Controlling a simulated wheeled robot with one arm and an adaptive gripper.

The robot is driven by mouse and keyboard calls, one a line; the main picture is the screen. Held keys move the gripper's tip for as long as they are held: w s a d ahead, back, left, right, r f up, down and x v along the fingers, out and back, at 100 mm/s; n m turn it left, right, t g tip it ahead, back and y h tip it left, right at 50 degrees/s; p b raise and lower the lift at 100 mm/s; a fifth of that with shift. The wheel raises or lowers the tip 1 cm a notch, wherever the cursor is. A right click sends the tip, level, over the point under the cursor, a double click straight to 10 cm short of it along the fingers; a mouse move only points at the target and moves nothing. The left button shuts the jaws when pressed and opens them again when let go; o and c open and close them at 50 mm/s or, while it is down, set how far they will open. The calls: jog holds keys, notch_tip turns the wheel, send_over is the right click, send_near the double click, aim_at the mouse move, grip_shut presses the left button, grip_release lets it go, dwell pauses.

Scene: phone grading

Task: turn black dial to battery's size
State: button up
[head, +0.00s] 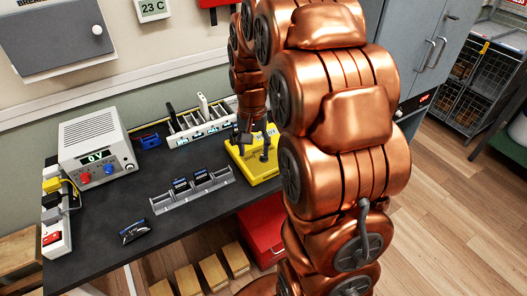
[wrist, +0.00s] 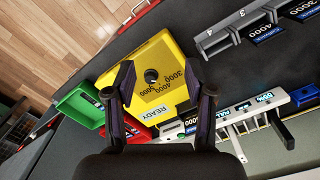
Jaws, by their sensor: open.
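The yellow tester (head: 262,174) stands on the dark bench, partly hidden by my arm in the head view. In the wrist view the tester (wrist: 168,55) shows printed numbers, including 3000 and 4000, and a READY label. The small black dial (wrist: 151,76) is in its top face; its pointer direction is too small to tell. My gripper (wrist: 165,82) is open above the tester, one finger on each side of the dial; contact cannot be told. In the head view my gripper (head: 255,146) is over the tester.
A grey rack (head: 196,190) holds two labelled batteries. A loose battery (head: 134,231) lies near the bench's front left. In the wrist view a green tray (wrist: 84,97) is beside the tester.

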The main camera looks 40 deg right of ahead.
jog(key=w+d+f, duration=0.1)
jog(key=d, duration=0.1)
jog(key=w+d+m, duration=0.1)
jog(key=w+d, duration=0.1)
jog(key=w+d+f+m, duration=0.1)
jog(key=w+d, duration=0.1)
jog(key=shift+d+f+p, duration=0.3)
jog(key=shift+f, duration=0.05)
jog(key=shift+w+d+f, duration=0.2)
jog(key=shift+d+f, duration=0.15)
jog(key=shift+d, duration=0.05)
jog(key=shift+f+p, duration=1.25)
jog(key=shift+f, duration=2.55)
jog(key=shift+c, duration=0.4)
grip_shut()
